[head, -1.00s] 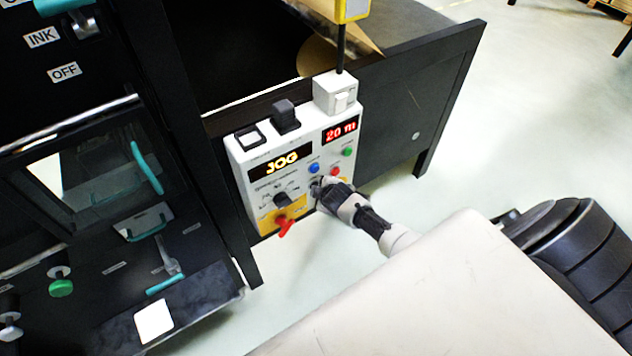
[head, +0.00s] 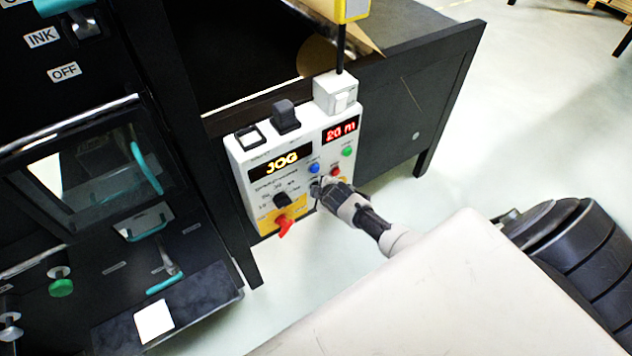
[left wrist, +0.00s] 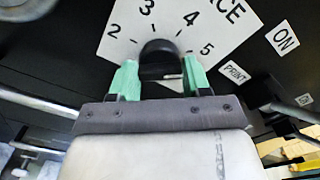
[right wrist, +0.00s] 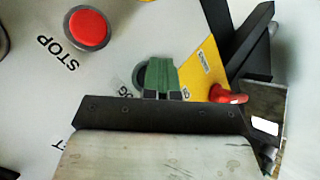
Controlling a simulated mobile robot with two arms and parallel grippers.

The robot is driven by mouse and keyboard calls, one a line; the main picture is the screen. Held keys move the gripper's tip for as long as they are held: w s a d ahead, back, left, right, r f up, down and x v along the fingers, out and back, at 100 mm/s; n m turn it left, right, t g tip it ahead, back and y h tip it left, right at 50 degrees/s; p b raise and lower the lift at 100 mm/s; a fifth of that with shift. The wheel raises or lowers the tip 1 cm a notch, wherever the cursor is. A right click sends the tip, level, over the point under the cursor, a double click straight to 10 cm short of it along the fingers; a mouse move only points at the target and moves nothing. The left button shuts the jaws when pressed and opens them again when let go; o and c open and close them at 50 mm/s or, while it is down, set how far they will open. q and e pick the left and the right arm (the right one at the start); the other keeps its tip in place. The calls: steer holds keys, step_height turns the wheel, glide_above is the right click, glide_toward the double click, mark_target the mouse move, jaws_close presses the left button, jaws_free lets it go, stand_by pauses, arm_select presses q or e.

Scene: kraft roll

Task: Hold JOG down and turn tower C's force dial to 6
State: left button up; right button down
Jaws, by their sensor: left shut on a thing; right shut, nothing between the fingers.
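The force dial has a black knob (left wrist: 158,50) on a white plate (left wrist: 118,42) with the numbers 2 to 5 showing in the left wrist view. My left gripper (left wrist: 160,74) is shut on this knob with its green fingers on either side. A pale mark on the knob sits at its lower right. The tower's letter does not show. My right gripper (head: 318,188) is shut and empty at the control box (head: 245,175). In the right wrist view its closed fingertips (right wrist: 160,70) cover most of the dark round JOG button (right wrist: 138,76). The box's display (head: 281,162) reads JOG.
A red STOP button (right wrist: 87,29) lies beside the JOG button. A red lever (head: 285,226) sits below a black selector (head: 283,199). Blue (head: 314,168) and green (head: 347,151) buttons are close by.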

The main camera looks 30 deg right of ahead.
arm_select(q)
steer(key=o, duration=0.6)
steer(key=n, duration=1)
